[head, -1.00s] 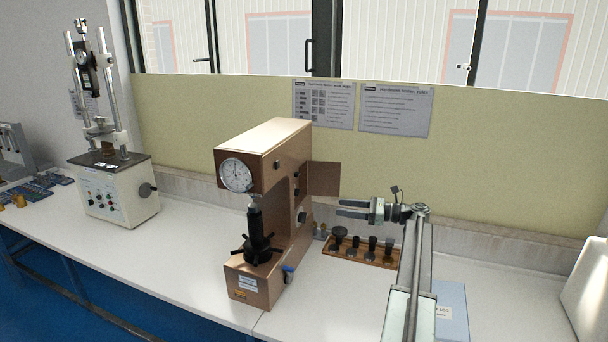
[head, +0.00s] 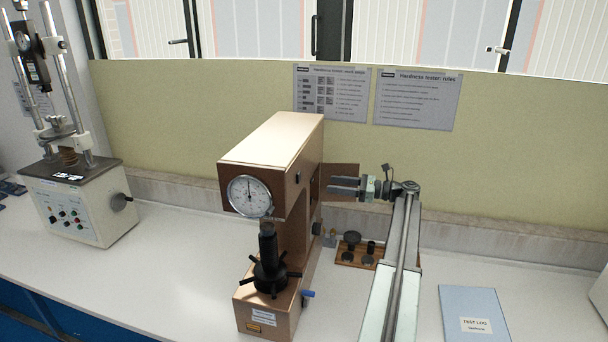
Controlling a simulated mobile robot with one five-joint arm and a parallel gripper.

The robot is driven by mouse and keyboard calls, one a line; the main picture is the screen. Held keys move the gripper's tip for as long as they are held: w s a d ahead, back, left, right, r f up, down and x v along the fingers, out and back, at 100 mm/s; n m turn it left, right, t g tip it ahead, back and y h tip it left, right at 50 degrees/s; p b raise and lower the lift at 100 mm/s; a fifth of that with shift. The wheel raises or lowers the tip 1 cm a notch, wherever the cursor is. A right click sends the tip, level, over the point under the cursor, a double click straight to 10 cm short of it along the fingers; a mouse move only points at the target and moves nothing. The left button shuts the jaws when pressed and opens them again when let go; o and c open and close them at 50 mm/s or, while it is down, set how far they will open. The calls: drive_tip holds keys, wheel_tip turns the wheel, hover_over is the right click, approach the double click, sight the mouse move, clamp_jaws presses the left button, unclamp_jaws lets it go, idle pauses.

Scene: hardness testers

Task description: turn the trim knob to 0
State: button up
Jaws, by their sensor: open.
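The copper-brown hardness tester (head: 262,140) stands on the bench with its dial gauge (head: 250,196) facing front. I cannot tell from the picture which is the trim knob, and no scale on either can be read. My gripper (head: 332,186) is open and empty, its two fingers pointing left toward the tester's right side. It appears above and right of the larger knob.
A wooden rack (head: 346,259) with dark parts stands right of the tester, partly behind my arm. A blue test log (head: 475,314) lies further right. A white tester (head: 75,205) with columns stands at left. Bench surface between the testers is clear.

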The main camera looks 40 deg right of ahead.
drive_tip(key=x, duration=0.8)
drive_tip(key=shift+d, duration=0.2)
drive_tip(key=shift+r, duration=0.1)
drive_tip(key=shift+c, duration=0.3)
drive_tip(key=shift+w+r, duration=0.1)
clamp_jaws()
